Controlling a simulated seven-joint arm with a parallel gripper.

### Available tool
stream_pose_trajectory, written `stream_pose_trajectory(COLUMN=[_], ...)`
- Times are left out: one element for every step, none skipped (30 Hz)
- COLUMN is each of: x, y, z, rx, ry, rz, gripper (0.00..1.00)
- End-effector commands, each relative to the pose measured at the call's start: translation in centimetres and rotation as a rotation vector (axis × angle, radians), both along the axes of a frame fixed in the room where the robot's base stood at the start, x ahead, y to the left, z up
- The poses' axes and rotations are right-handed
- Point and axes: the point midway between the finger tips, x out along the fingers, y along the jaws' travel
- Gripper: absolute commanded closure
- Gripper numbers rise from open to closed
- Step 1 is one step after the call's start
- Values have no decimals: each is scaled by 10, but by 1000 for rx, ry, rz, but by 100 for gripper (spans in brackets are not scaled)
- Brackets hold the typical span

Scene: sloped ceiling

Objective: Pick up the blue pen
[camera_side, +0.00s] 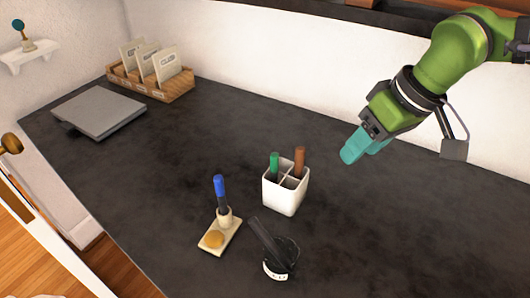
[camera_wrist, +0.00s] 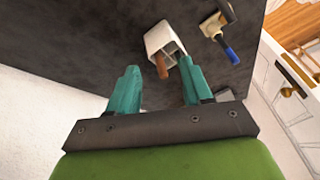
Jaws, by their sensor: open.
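The blue pen (camera_side: 220,189) stands upright in a small round holder on a cream base (camera_side: 232,229), left of the white pen cup. Its blue end is up and its lower part is dark. In the wrist view the blue pen (camera_wrist: 229,52) shows at the upper right, beyond the fingertips. My gripper (camera_side: 361,149) is in the air to the right of the white cup and above the dark counter, apart from the pen. In the wrist view its two teal fingers (camera_wrist: 160,80) are spread wide with nothing held between them.
A white divided cup (camera_side: 284,197) holds a green pen (camera_side: 274,164) and a brown pen (camera_side: 300,161). A dark round item (camera_side: 281,262) lies in front. A grey flat device (camera_side: 100,112) and a wooden card rack (camera_side: 148,86) stand at the back left. The counter's right side is clear.

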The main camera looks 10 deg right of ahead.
Motion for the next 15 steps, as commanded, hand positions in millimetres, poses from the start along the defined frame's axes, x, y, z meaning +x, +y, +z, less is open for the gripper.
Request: stream_pose_trajectory(x=[6,10,13,15,17,18,19,20,22,24,26,29,32,36,39], y=[34,52,75,93,110,131,146,158,172,180,186,192,194,195,196], z=[-7,-9,-13,-16,-19,-23,-25,-27,-27,-27,-26,-22,-18,-14,-7], rx=[-24,-36,-52,-64,-73,-86,-94,-101,-106,-111,-112,-113,-112,-111,-107], ry=[6,3,1,-4,-7,-15,-23,-29,-41,-50,-59,-72,-82,-92,-104], rz=[69,103,146,177,206,240,262,280,298,306,312,314,312,309,304], gripper=[50,50,50,50,50,50,50,50,50,50,50,50,50,50,50])
